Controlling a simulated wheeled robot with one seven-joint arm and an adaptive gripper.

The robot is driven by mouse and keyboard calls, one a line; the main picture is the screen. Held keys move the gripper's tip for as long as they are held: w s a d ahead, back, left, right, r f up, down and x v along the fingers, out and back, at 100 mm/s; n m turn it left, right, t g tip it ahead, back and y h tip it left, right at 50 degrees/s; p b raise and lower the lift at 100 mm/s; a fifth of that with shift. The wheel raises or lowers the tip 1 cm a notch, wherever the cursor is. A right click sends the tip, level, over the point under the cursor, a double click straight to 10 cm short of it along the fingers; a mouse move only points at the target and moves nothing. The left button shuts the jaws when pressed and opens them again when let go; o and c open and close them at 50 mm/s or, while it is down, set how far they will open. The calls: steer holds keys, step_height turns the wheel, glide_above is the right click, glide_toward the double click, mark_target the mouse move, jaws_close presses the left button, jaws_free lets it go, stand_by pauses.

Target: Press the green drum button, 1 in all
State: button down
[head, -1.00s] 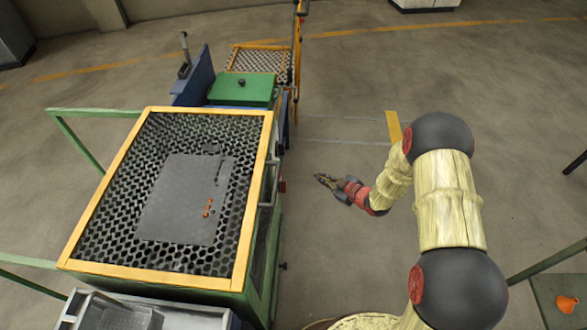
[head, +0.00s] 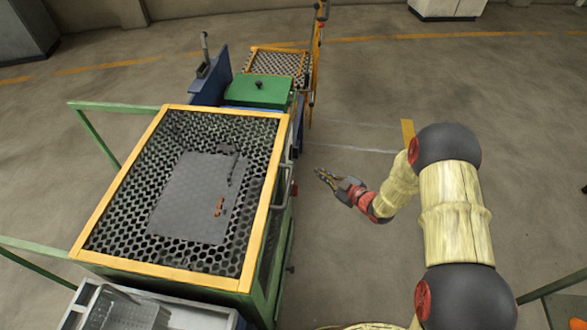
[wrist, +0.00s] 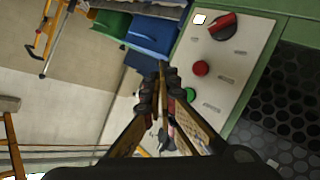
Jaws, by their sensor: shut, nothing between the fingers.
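The green button (wrist: 190,95) shows in the wrist view on a pale control panel (wrist: 225,75), just right of my finger ends and partly covered by them. A red button (wrist: 201,68) sits above it on the same panel. My gripper (wrist: 163,82) is shut and empty, its tips in front of the panel's left edge; I cannot tell how far off they are. In the head view my gripper (head: 322,175) is to the right of the yellow-framed mesh machine (head: 273,185), with a gap between. The green button cannot be made out there.
A handle (head: 283,188) sticks out from the machine's right side. A green lid (head: 258,91) and blue housing (head: 210,88) stand behind.

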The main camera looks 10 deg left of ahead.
steer(key=a, duration=0.6)
steer(key=shift+b, duration=0.3)
steer(key=shift+w+a, duration=0.1)
stand_by(1.1)
steer(key=shift+a, duration=0.35)
